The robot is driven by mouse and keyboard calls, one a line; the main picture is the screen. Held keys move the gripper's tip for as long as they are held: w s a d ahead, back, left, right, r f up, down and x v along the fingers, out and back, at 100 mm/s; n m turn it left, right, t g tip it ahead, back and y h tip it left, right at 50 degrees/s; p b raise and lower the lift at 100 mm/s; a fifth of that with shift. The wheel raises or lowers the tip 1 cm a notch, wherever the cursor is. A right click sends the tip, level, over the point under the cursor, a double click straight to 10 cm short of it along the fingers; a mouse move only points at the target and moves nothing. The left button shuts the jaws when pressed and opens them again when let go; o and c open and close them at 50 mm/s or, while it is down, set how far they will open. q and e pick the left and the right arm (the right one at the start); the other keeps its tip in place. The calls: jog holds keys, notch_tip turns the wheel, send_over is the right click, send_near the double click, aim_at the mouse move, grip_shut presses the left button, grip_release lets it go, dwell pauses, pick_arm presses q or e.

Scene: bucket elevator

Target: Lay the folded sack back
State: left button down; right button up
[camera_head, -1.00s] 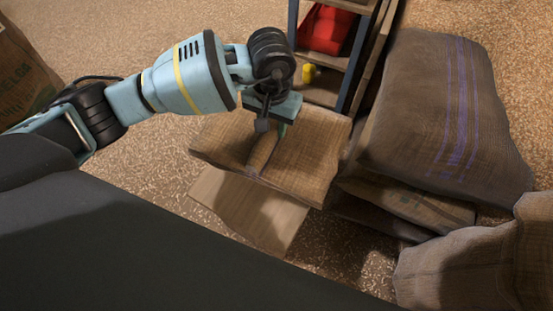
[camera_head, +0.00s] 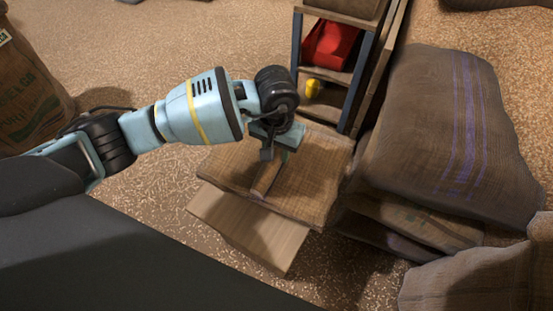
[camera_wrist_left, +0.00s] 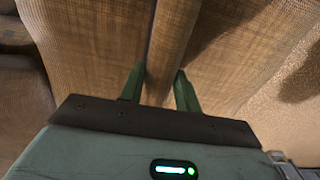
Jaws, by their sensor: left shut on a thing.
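The folded sack (camera_head: 312,180) is a flat brown woven piece with a raised fold along its middle. In the head view it lies over or just above a pale wooden board (camera_head: 245,228); I cannot tell whether they touch. My left gripper (camera_head: 266,158) points down at the sack and is shut on its raised fold. In the left wrist view the two green fingertips (camera_wrist_left: 159,88) stand on either side of the fold of the sack (camera_wrist_left: 230,50). My right gripper is not in view.
A stack of full sacks (camera_head: 440,130) stands close on the right. Another printed sack (camera_head: 30,95) is at the far left. Open floor lies at left.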

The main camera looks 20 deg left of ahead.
aim_at(277, 159)
pick_arm(q)
notch_tip(277, 159, down, 4)
jog(key=shift+r+b, duration=0.1)
jog(key=shift+b, duration=0.35)
jog(key=shift+f, duration=0.55)
jog(key=c, duration=1)
grip_release()
jog(key=shift+r, duration=0.45)
notch_tip(277, 159, up, 10)
jog(key=shift+r+p, duration=0.1)
jog(key=shift+p, duration=1.1)
jog(key=shift+r, duration=0.65)
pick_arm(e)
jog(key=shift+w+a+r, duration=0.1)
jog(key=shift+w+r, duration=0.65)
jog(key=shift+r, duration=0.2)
